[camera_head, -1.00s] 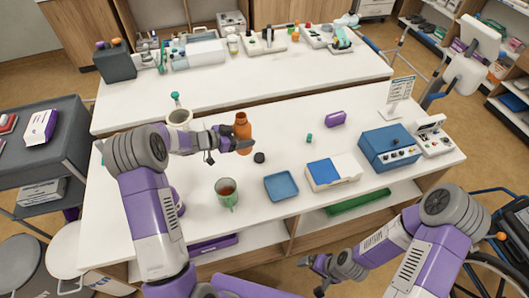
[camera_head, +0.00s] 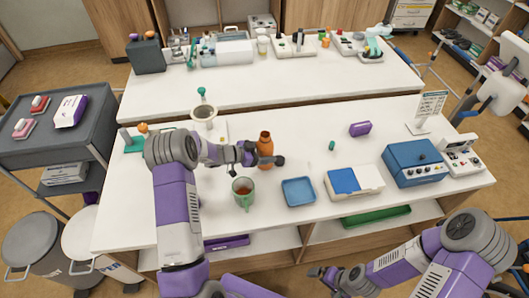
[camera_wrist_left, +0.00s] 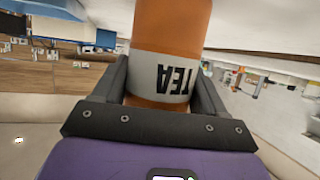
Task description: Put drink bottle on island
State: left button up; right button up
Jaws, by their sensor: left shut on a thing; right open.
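The drink bottle (camera_head: 265,148) is orange with a dark top and stands upright near the middle of the front white counter, which looks like the island (camera_head: 400,125). My left gripper (camera_head: 262,159) is shut on it. In the left wrist view the bottle (camera_wrist_left: 170,35) sits between both fingers, its white band reading "TEA" upside down. I cannot tell whether its base touches the counter. My right gripper (camera_head: 322,273) is open and empty, low in front of the counter.
Free counter lies behind the bottle.

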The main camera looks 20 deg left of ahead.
pick_arm(q)
jog(key=o, duration=1.3)
jog(key=shift+f, duration=0.15)
jog(key=shift+r, duration=0.25)
jog(key=p+v, duration=0.1)
jog(key=v, duration=1.1)
jog(key=shift+s+f, duration=0.1)
